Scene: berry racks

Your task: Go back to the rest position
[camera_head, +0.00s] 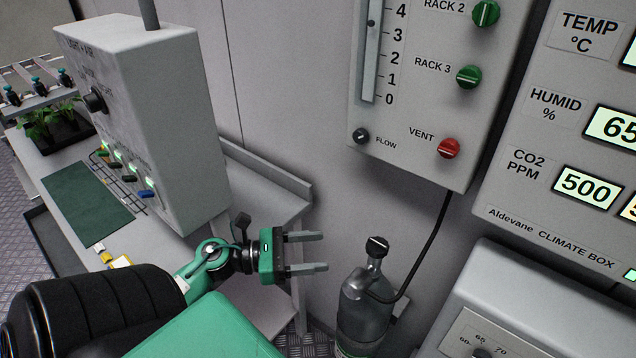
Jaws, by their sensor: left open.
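My left gripper (318,252) comes in from the left on its green and black arm. Its two grey fingers are apart, with nothing between them, and they point to the right. It is in front of the shelf's right end and up and left of a grey gas bottle (364,308). It looks apart from both. My right gripper is not in view.
A grey control box (160,130) with a knob and lit switches stands on the bench at left. A valve panel (425,90) and a climate box (525,190) are at right.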

